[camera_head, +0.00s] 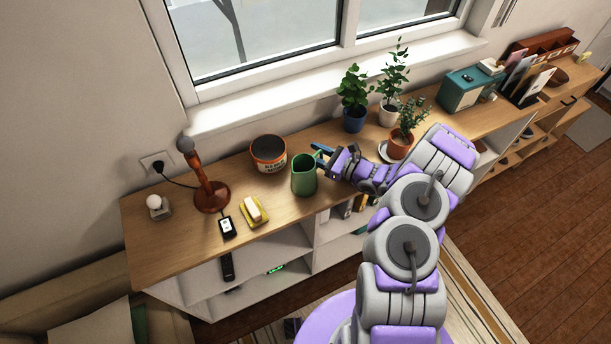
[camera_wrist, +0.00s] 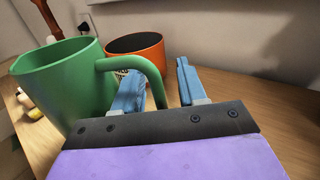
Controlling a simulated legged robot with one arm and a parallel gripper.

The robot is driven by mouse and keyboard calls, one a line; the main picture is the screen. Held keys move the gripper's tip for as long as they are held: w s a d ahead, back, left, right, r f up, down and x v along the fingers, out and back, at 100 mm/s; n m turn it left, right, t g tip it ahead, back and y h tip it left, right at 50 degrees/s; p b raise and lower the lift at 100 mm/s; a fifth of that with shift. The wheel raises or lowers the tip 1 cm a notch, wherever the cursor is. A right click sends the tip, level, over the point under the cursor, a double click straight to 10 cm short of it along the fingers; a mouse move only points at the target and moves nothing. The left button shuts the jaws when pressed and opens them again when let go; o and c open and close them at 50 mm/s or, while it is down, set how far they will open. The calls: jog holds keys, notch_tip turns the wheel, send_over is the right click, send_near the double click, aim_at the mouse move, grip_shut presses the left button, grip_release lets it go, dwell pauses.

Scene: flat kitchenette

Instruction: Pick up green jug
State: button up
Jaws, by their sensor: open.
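The green jug (camera_head: 304,176) stands upright on the wooden top of the low shelf unit, with its handle toward my gripper. In the wrist view the jug (camera_wrist: 62,84) fills the left side. My gripper (camera_head: 322,154) is just right of the jug, reaching in from the right. Its blue fingers (camera_wrist: 158,70) are apart. The handle's outer part shows between the fingers, and the left finger appears within the handle's loop. I cannot tell whether either finger touches the handle.
An orange pot (camera_head: 268,153) stands close behind the jug. A yellow dish with a pale block (camera_head: 254,211), a black device (camera_head: 227,227) and a brown lamp-like stand (camera_head: 207,188) are to the left. Potted plants (camera_head: 354,98) stand behind and right of my gripper.

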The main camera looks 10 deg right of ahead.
jog(key=shift+c, duration=0.2)
jog(key=shift+d, duration=0.15)
grip_shut()
dwell(0.3)
